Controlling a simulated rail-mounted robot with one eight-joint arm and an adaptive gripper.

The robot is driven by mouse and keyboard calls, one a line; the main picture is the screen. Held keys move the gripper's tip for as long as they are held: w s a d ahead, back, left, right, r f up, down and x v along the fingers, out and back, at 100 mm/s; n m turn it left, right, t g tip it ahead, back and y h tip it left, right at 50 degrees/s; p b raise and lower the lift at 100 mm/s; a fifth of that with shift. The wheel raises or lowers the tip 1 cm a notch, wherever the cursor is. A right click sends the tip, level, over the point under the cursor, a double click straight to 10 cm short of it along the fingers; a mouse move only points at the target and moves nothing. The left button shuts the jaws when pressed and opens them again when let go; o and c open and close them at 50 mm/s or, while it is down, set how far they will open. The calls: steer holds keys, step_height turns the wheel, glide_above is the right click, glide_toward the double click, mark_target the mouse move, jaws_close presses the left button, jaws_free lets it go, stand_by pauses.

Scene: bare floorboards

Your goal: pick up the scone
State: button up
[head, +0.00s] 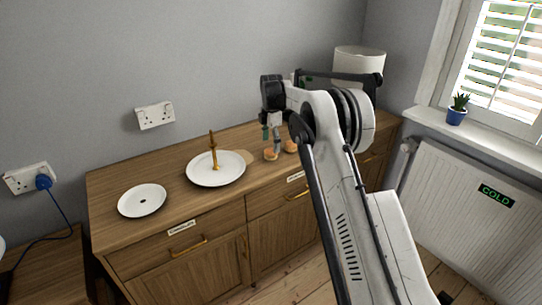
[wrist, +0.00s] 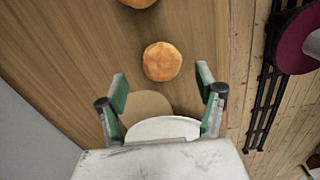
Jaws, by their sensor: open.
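Two round golden scones lie on the wooden sideboard top. In the head view one scone (head: 270,154) sits just below my gripper (head: 271,135), and the other scone (head: 290,146) is to its right, partly behind my arm. In the wrist view one scone (wrist: 162,61) lies ahead of the fingertips, roughly centred between them but beyond them. The other scone (wrist: 138,2) is cut off at the top edge. My gripper (wrist: 161,85) is open and empty, its green-padded fingers spread apart above the wood.
A white plate with a golden upright handle (head: 215,178) stands left of the scones, beside a light wooden board (head: 246,157). Another white plate (head: 142,201) lies further left. A white lampshade (head: 358,62) stands at the back right. The wall is close behind.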

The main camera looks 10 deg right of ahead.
mark_target(271, 150)
steer(key=shift+d+f, duration=0.1)
steer(key=shift+f, duration=2.55)
steer(key=shift+c, duration=0.5)
steer(key=c, duration=1.1)
steer(key=shift+o, duration=0.2)
steer(key=shift+r, duration=0.1)
